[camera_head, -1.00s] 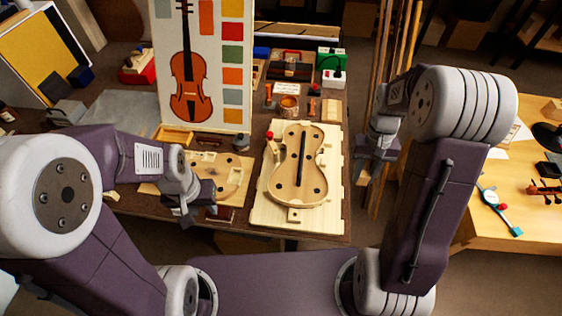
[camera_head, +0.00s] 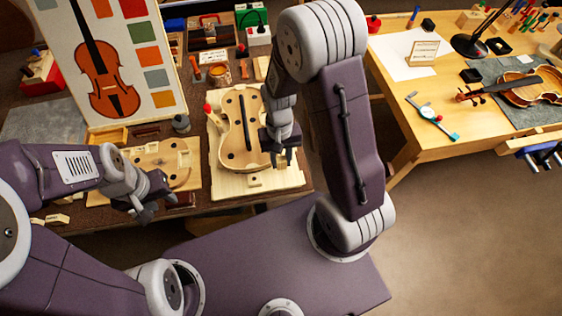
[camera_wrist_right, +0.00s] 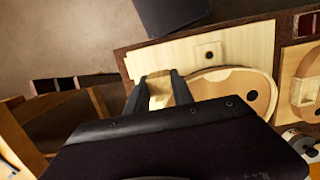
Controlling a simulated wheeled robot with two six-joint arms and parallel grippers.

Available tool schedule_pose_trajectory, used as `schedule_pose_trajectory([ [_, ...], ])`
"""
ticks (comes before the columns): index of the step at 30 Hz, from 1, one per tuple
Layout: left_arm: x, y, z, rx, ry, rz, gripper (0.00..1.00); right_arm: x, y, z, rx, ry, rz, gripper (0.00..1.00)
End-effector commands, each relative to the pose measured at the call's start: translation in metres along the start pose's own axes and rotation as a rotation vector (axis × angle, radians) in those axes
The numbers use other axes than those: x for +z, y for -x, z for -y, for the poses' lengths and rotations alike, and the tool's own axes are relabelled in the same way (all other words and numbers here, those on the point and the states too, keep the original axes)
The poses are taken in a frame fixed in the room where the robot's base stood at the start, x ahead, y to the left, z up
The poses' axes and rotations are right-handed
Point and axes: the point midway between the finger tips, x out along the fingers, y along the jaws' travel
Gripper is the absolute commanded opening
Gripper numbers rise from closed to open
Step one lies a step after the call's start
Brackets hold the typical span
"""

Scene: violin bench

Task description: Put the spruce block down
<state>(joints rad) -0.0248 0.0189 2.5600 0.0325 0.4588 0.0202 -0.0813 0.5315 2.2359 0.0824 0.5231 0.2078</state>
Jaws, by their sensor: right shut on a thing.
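The spruce block (camera_wrist_right: 159,88) is a pale wooden piece between the two dark fingers of my right gripper (camera_wrist_right: 158,92) in the right wrist view. The gripper is shut on it. In the head view my right gripper (camera_head: 281,158) is at the right edge of the pale board (camera_head: 232,187) with the violin-shaped form (camera_head: 238,125); the block is mostly hidden there. I cannot tell its height above the board. My left gripper (camera_head: 155,205) is at the front left of the bench, by a flat wooden piece; its finger gap is unclear.
A violin picture panel (camera_head: 113,60) stands at the back left of the dark bench (camera_head: 115,213). Jars and small tools are behind the board. A light wood table (camera_head: 430,140) with a violin (camera_head: 530,88) is on the right, with open floor in front.

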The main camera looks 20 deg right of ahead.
Motion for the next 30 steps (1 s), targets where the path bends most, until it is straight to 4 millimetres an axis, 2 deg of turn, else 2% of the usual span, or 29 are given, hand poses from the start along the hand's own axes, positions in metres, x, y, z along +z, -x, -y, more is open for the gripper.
schedule_pose_trajectory([
  [1, 0.0, -0.003, 0.0, 0.0, 0.0, 0.0, 0.36, -0.001, -0.011, 0.0, 0.001, -0.001, 0.005, 0.0],
  [4, 0.0, -0.004, 0.0, 0.0, 0.0, 0.0, 0.36, -0.003, -0.02, 0.0, 0.001, 0.0, 0.001, 0.0],
  [26, 0.001, -0.01, 0.0, 0.0, 0.0, 0.0, 0.36, -0.005, -0.031, 0.0, 0.0, 0.0, 0.0, 0.0],
  [27, 0.001, -0.01, 0.0, 0.0, 0.0, 0.0, 0.36, -0.005, -0.031, 0.0, 0.0, 0.0, 0.0, 0.37],
  [30, 0.001, -0.01, 0.0, 0.0, 0.0, 0.0, 0.36, -0.005, -0.031, 0.0, 0.0, 0.0, 0.0, 0.37],
])
